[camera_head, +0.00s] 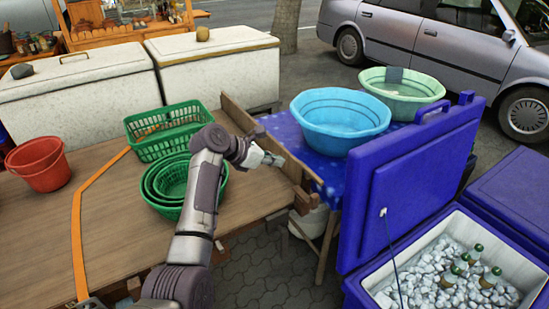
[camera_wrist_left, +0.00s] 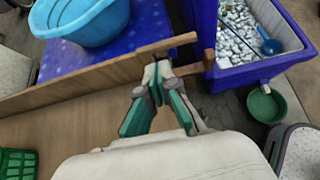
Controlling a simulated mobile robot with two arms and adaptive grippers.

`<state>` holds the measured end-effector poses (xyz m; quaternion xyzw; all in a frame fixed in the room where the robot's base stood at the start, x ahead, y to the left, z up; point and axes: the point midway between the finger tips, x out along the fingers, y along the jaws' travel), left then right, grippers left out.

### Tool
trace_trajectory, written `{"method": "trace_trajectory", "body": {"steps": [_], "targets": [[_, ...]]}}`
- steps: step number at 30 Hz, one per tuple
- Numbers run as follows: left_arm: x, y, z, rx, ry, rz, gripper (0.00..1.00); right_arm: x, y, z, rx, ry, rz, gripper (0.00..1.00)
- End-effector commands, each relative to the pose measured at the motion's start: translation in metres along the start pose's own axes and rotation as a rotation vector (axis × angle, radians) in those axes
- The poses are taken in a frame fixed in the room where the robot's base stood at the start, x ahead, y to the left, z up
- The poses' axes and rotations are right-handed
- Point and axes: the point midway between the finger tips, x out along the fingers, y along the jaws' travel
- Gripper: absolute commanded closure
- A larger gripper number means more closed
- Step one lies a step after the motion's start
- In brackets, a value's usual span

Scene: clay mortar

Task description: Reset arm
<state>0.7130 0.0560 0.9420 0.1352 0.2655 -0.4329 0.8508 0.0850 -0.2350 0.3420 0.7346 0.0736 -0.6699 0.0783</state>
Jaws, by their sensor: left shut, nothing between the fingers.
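My left arm rises from the bottom of the head view, and its gripper (camera_head: 272,159) is above the right end of the wooden table (camera_head: 110,215), close to the upright wooden board along that edge. In the left wrist view the gripper (camera_wrist_left: 157,75) has its fingertips together with nothing between them, over the table end. My right gripper is not in either view.
Green baskets (camera_head: 165,130) and stacked green bowls (camera_head: 160,208) stand left of my gripper. A red bucket (camera_head: 38,164) is far left. A blue basin (camera_head: 340,120) sits on the blue-covered table to the right. An open blue cooler (camera_head: 410,185) of ice stands lower right.

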Motion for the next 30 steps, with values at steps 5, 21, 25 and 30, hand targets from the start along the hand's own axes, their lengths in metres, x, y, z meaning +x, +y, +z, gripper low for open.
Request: {"method": "trace_trajectory", "body": {"steps": [5, 21, 25, 30], "targets": [[-0.005, -0.004, -0.03, 0.09, 0.042, 0.018, 1.0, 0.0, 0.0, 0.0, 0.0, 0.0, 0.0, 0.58], [-0.078, -0.118, -0.284, 1.275, 0.531, -0.152, 1.0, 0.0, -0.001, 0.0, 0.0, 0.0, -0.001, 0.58], [-0.112, -0.161, -0.322, 1.575, 0.612, -0.299, 1.0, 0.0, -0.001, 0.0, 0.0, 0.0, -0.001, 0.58], [-0.15, -0.205, -0.347, 1.874, 0.656, -0.479, 1.0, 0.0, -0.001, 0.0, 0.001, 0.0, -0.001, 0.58]]}}
